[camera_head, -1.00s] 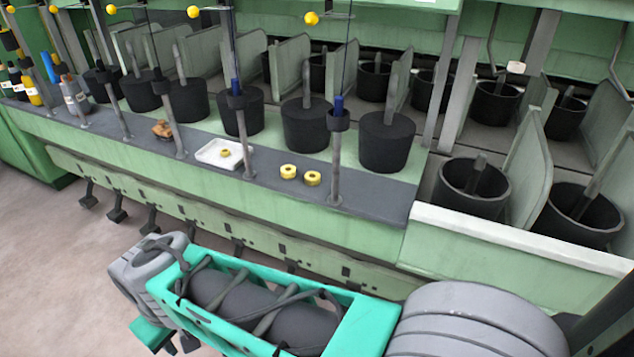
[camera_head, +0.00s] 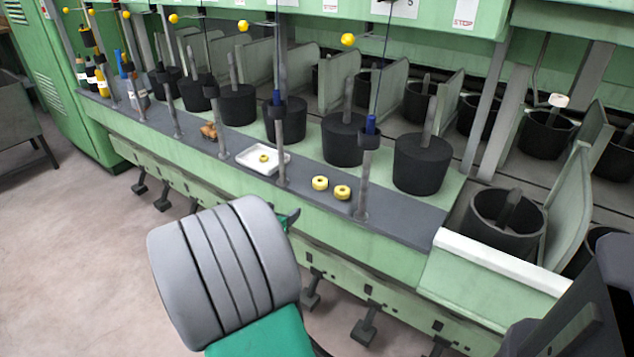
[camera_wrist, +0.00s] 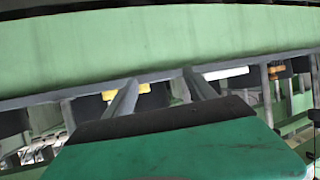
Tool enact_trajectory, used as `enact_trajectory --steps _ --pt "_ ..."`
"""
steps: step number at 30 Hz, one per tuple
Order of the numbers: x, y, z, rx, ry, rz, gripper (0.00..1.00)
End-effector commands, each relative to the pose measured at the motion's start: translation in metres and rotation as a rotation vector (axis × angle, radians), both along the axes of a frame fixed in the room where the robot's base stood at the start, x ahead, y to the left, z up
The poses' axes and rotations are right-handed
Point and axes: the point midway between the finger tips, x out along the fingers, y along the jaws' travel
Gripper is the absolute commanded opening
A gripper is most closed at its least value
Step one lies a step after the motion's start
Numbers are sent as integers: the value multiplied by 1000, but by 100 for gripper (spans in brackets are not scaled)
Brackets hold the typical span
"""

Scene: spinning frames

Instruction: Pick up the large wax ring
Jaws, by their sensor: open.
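Two yellow wax rings lie side by side on the dark grey ledge: a left ring (camera_head: 320,183) and a right ring (camera_head: 342,192). They look about the same size. A smaller yellow ring (camera_head: 264,158) lies in a white tray (camera_head: 247,160) to their left. In the wrist view, my gripper (camera_wrist: 160,78) is open with nothing between its fingers, pointing toward the ledge. A yellow patch (camera_wrist: 143,88), likely a ring, shows beside the left finger there. In the head view, my arm hides most of the gripper, in front of and below the ledge.
Thin upright posts stand along the ledge, one post (camera_head: 364,170) just right of the rings. Black cylindrical cans (camera_head: 421,163) stand behind. A brown object (camera_head: 209,131) and several bottles (camera_head: 103,82) are farther left. Open floor (camera_head: 90,240) lies at the left front.

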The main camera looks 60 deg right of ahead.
Motion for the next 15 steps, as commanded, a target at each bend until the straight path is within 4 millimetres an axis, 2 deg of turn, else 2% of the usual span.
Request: enact_trajectory --steps 1,4,7,15 --pt "-23 -25 6 -81 -12 -59 64" --pt "-45 -51 21 -200 -36 -105 64" --pt "-50 -66 23 -231 -41 -115 64" --pt "-46 -107 12 -230 -43 -113 64"
